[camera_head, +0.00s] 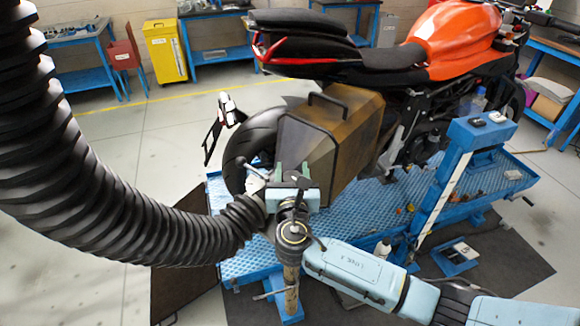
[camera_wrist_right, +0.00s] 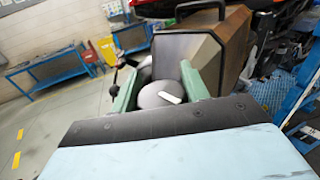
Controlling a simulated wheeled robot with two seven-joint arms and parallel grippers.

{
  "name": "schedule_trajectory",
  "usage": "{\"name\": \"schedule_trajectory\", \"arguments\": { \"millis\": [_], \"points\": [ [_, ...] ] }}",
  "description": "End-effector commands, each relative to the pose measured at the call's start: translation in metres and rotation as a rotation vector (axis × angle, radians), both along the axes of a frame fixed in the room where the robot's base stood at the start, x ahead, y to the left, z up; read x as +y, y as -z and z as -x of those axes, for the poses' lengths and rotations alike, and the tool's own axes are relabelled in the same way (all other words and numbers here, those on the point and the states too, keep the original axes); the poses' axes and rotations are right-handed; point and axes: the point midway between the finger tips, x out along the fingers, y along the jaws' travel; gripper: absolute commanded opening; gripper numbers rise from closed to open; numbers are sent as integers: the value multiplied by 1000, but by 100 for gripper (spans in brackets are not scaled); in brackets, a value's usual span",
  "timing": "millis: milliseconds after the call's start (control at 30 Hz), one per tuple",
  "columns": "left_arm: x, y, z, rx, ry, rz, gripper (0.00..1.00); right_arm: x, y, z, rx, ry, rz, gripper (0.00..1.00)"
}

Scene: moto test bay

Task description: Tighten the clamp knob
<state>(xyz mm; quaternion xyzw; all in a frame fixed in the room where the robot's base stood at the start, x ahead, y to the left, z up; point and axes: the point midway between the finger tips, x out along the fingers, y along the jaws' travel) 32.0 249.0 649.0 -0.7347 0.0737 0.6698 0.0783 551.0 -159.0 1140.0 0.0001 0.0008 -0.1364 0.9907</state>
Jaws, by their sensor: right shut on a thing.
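My right gripper (camera_head: 291,176) comes in from the lower right, at the end of the black ribbed hose (camera_head: 130,218). In the right wrist view its two green fingers (camera_wrist_right: 158,92) are on either side of a grey round knob (camera_wrist_right: 158,94) with a white mark, which looks like the clamp knob. The gripper is shut on it. In the head view the gripper mostly hides the knob. A thin dark lever with a ball end (camera_head: 242,160) sticks out just left of the gripper. My left gripper is not in view.
A brown box-like case (camera_head: 345,135) with a black handle stands close behind the gripper. The orange and black motorcycle (camera_head: 440,45) stands on a blue bench (camera_head: 240,265). A blue post (camera_head: 450,185) rises at the right.

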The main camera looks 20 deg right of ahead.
Motion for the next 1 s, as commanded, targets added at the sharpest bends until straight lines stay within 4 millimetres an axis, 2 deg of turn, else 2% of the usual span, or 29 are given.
{"name": "schedule_trajectory", "arguments": {
  "millis": [267, 600, 1000],
  "points": [
    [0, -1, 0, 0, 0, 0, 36, -2, 1, 2, 2, 265, -2, 22],
    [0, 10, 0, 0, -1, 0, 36, -7, 2, 5, 2, 568, -1, 22],
    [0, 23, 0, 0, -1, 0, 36, -10, 1, 8, 0, 787, 0, 22]
  ]
}}
